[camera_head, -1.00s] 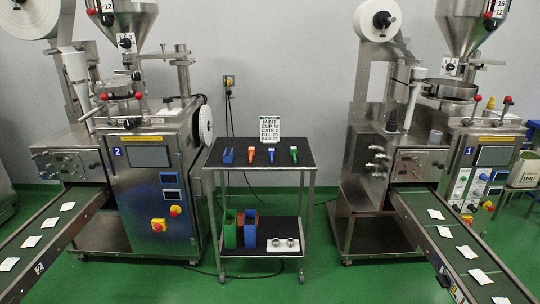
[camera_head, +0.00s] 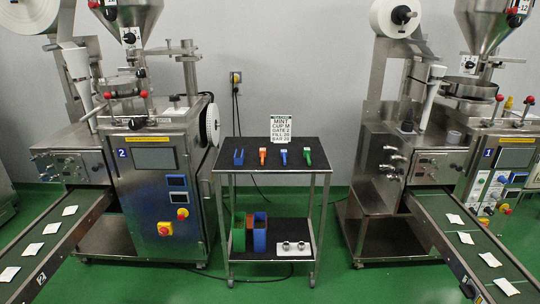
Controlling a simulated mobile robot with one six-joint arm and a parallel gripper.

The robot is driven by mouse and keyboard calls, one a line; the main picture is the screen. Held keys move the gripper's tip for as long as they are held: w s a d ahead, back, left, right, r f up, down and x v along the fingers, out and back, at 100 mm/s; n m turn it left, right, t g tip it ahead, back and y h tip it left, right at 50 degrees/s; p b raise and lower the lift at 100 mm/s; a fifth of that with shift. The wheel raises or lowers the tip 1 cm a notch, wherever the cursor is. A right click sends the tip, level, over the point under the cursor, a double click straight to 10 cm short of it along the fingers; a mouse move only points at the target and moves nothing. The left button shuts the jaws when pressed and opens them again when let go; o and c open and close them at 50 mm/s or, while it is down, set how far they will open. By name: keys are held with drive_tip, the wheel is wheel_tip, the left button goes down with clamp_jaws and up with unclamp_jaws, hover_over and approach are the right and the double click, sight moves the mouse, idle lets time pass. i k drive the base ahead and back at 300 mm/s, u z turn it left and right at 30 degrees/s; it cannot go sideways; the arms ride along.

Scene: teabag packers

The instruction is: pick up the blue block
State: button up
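Two blue things lie on the black top shelf of a metal cart (camera_head: 225,166) in the middle of the view. One is a wider blue piece with a notch or two prongs (camera_head: 239,157) at the left. The other is a narrow blue piece with a pale top end (camera_head: 284,158), between an orange piece (camera_head: 263,156) and a green piece (camera_head: 308,157). I cannot tell which one is the blue block; both are small in this view. My gripper is not in view.
A sign (camera_head: 284,128) stands at the back of the cart top. Green, orange and blue bins (camera_head: 260,236) and a pale plate with metal cups (camera_head: 291,247) are on the lower shelf. Packing machines with conveyors (camera_head: 45,240) flank the cart. Green floor is clear in front.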

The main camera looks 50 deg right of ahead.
sight(284, 151)
drive_tip(key=u, duration=0.05)
drive_tip(key=i, duration=1.2)
drive_tip(key=z, duration=0.45)
